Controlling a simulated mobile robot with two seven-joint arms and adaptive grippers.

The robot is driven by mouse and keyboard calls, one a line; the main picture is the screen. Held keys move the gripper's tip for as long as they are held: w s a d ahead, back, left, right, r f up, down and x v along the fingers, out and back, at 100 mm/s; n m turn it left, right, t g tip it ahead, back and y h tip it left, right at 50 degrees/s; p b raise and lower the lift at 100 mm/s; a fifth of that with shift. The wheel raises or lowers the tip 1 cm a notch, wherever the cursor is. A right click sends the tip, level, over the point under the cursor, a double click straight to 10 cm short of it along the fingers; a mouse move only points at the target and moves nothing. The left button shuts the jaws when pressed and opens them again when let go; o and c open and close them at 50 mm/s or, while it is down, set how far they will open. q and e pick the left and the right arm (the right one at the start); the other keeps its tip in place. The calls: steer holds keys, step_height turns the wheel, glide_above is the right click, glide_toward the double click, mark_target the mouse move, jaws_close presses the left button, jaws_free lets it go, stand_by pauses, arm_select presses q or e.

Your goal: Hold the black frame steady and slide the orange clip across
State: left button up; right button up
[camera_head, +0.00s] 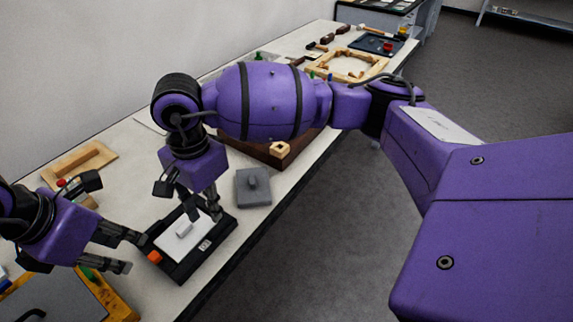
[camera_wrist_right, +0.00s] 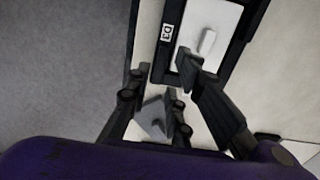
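The black frame (camera_head: 218,238) lies flat on the table and holds a white plate with a small grey handle (camera_head: 183,229). The orange clip (camera_head: 154,257) sits at the frame's near left corner. My left gripper (camera_head: 132,252) is open, its fingers pointing at the clip from the left; contact is not clear. My right gripper (camera_head: 202,211) comes down at the frame's far end with its fingers apart.
A grey block with a knob (camera_head: 253,190) stands right of the frame, near the table's front edge. A wooden board (camera_head: 78,163) lies at the back left. A wooden-edged grey panel (camera_head: 60,296) is at the near left. A wooden ring piece (camera_head: 345,66) lies farther along the table.

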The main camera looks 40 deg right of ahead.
mark_target(217, 228)
steer(key=shift+w+d, duration=0.25)
steer(key=shift+f, duration=0.35)
step_height(217, 228, down, 7)
steer(key=shift+r, duration=0.1)
steer(key=shift+c, duration=0.2)
jaws_close()
